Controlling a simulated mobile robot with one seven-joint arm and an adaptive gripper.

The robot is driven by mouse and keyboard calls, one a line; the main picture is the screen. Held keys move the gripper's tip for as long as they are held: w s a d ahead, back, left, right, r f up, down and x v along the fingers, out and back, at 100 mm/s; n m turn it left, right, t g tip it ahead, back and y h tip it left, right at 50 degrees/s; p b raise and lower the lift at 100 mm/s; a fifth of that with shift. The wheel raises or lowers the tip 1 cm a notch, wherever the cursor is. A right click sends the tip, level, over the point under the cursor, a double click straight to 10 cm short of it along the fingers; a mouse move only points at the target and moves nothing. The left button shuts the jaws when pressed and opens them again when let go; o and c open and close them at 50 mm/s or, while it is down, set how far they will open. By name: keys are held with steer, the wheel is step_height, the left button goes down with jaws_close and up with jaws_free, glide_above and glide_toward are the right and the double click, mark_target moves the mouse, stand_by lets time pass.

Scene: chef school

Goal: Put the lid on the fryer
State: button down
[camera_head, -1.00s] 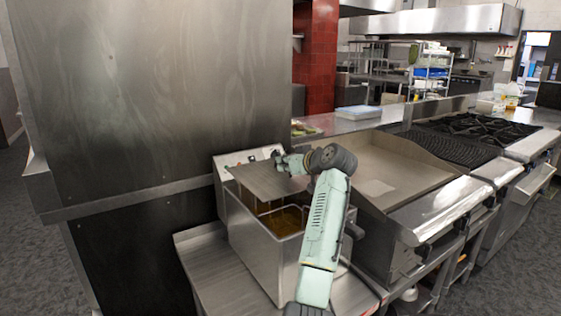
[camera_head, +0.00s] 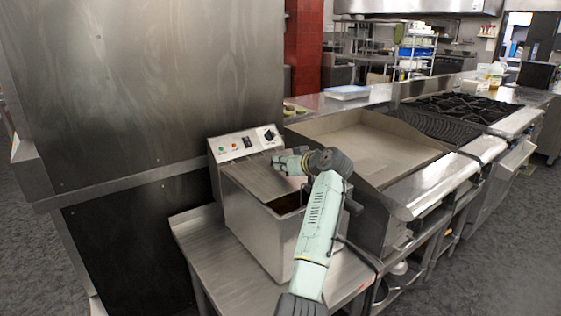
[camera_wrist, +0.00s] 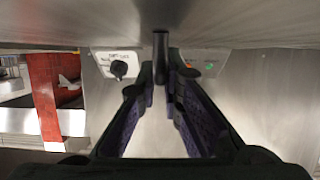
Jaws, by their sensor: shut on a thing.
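The fryer (camera_head: 247,225) is a steel box on a steel side table, with a control panel (camera_head: 246,143) at its back. The flat grey lid (camera_head: 256,182) lies level over the left and back part of the fryer's opening. A dark gap shows along the front right, where the opening is uncovered. I cannot tell whether the lid touches the rim. My gripper (camera_head: 284,163) is at the lid's right back part, shut on its handle. In the wrist view a dark upright handle (camera_wrist: 160,55) stands between my fingers (camera_wrist: 160,90).
The steel table (camera_head: 215,255) has bare room left of the fryer. A tall steel cabinet (camera_head: 150,90) stands close behind and left. A flat griddle (camera_head: 365,145) with raised sides adjoins on the right, with a burner range (camera_head: 465,108) beyond it.

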steer(key=shift+f+b, duration=0.3)
steer(key=shift+f, duration=0.15)
stand_by(0.3)
steer(key=c, duration=1.8)
jaws_free()
steer(key=shift+r, duration=0.1)
steer(key=shift+o, duration=0.7)
steer(key=shift+f, duration=0.2)
steer(key=shift+r, duration=0.1)
